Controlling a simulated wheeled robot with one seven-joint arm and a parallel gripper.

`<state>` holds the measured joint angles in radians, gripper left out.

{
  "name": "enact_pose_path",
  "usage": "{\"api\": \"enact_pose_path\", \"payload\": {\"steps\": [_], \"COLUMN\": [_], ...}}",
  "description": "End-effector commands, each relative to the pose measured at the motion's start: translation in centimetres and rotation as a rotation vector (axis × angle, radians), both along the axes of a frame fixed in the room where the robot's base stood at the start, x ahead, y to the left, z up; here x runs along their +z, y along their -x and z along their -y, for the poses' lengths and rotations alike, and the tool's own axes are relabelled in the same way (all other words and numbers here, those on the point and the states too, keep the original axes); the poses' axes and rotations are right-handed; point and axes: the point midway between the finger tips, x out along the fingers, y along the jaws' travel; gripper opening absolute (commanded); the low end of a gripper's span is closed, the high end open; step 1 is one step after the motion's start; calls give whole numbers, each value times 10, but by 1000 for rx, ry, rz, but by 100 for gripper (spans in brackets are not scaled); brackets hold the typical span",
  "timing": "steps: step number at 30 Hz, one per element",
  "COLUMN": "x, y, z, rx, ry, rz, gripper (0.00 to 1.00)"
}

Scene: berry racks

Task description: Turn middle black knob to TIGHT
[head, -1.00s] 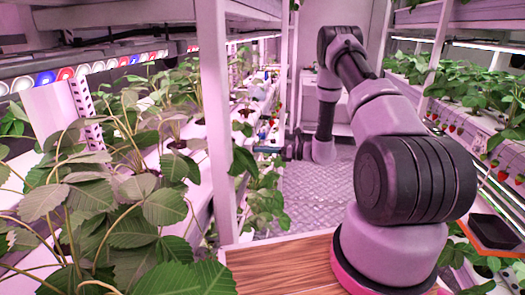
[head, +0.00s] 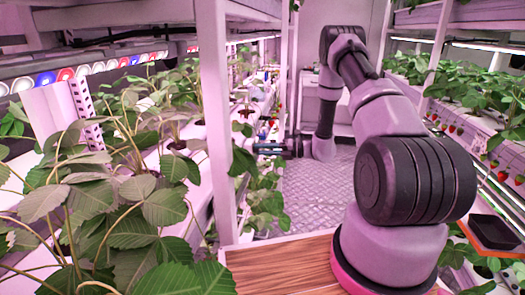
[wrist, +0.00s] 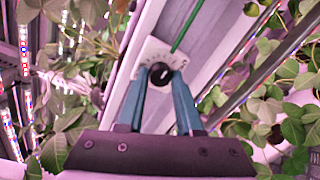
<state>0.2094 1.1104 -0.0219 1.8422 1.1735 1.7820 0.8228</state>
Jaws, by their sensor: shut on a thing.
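A small black knob (wrist: 160,72) with a light pointer mark sits on a white plate (wrist: 153,50) in the wrist view. My gripper (wrist: 160,80) has its two blue fingers on either side of the knob, shut on it. The plate's lettering is too small to read, so I cannot tell which label the knob points at. In the head view the end of my arm is far off beside the left rack; the knob cannot be made out there.
A green line (wrist: 188,25) rises from the plate. Leaves hang on both sides of the wrist view. In the head view, a white rack post (head: 215,120) and plants (head: 110,190) stand at left, and the metal floor (head: 315,190) between the racks is clear.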

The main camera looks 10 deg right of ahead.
Motion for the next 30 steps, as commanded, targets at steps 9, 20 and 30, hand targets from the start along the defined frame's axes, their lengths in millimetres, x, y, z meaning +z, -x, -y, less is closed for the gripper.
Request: {"api": "enact_pose_path", "payload": {"steps": [9, 20, 30], "x": [0, -1, -1], "y": [-1, -1, -1], "z": [1, 2, 1], "rx": [-2, -3, -3], "ry": [-53, -67, -67], "rz": [-129, -164, -163], "gripper": [0, 0, 65]}}
